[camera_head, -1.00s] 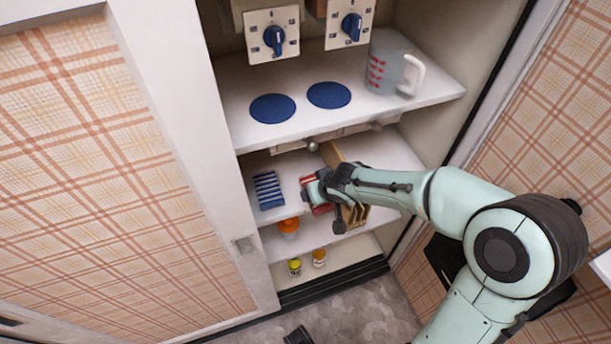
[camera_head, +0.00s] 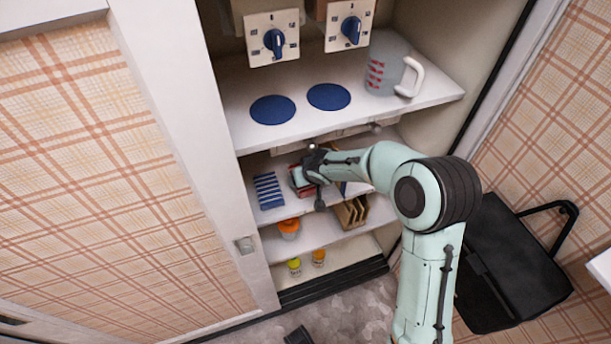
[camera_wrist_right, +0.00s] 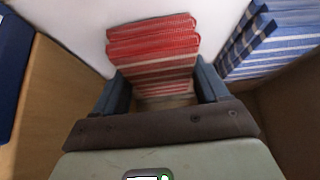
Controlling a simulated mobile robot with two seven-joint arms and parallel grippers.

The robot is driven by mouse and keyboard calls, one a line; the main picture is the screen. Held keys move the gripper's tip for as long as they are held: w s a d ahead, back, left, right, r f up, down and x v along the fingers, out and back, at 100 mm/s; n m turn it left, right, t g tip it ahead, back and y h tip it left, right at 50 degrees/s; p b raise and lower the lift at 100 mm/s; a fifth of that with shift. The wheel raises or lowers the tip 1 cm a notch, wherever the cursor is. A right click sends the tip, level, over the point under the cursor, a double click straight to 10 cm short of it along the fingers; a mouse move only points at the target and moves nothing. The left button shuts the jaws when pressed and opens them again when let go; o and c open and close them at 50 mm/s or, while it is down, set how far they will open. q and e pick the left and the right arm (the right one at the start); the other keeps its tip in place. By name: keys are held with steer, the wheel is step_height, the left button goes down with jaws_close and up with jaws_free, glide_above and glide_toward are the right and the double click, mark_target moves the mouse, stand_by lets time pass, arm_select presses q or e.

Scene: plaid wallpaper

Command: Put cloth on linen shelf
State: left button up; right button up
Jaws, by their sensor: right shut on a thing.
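A red-and-white striped folded cloth (camera_head: 299,178) is between the fingers of my right gripper (camera_head: 308,180). In the right wrist view the cloth (camera_wrist_right: 155,45) stretches ahead of the fingers over a pale surface; I cannot tell whether it rests on it. My right gripper (camera_wrist_right: 157,88) is shut on it and reaches into the cupboard, over the middle shelf (camera_head: 283,214). A blue-and-white striped folded cloth (camera_head: 268,190) lies on this shelf, just left of the red one. In the wrist view this blue cloth (camera_wrist_right: 270,45) is on the right. My left gripper is not in view.
The upper shelf (camera_head: 300,124), with two blue discs and a measuring jug (camera_head: 387,65), is close above my wrist. Below are an orange-lidded jar (camera_head: 289,228), a wooden holder (camera_head: 351,211) and two small jars. A black case (camera_head: 510,265) stands at the right.

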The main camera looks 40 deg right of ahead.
steer(key=shift+f, duration=0.25)
steer(key=o, duration=1)
steer(key=shift+r, duration=0.1)
steer(key=shift+o, duration=0.2)
steer(key=shift+s+r, duration=0.15)
steer(key=shift+r, duration=0.35)
steer(key=p+v, duration=0.1)
steer(key=v, duration=0.5)
steer(key=shift+s+a+r, duration=0.1)
steer(key=shift+s+r, duration=0.15)
steer(key=shift+r, duration=0.05)
